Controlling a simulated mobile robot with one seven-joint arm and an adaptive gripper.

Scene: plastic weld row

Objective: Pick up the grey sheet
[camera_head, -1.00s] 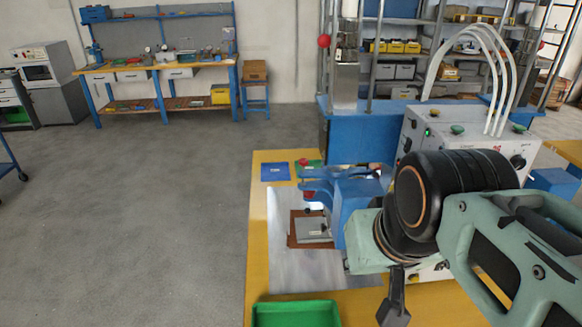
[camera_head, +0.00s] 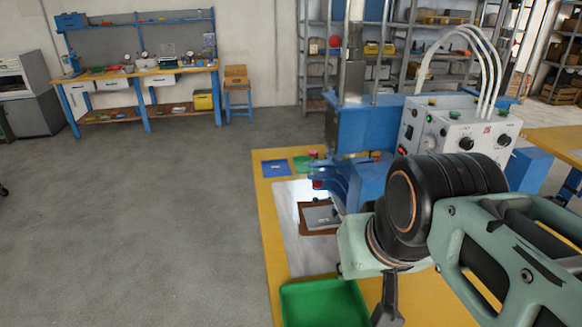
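A small grey flat piece (camera_head: 322,215), which looks like the grey sheet, lies on a brown pad (camera_head: 318,230) below the blue press head (camera_head: 345,180). The pad lies on a larger pale metal plate (camera_head: 308,256) on the yellow table (camera_head: 268,205); I cannot be sure which grey piece is the named sheet. My gripper (camera_head: 388,300) hangs at the lower right, in front of the machine and beside a green tray. Only one dark finger shows clearly, so its opening is hidden. Nothing shows held in it.
The green tray (camera_head: 322,306) stands at the table's near edge. A blue sheet (camera_head: 276,168) and a green sheet (camera_head: 303,164) lie at the far left corner. The white control box (camera_head: 462,132) stands behind my arm. The floor to the left is clear.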

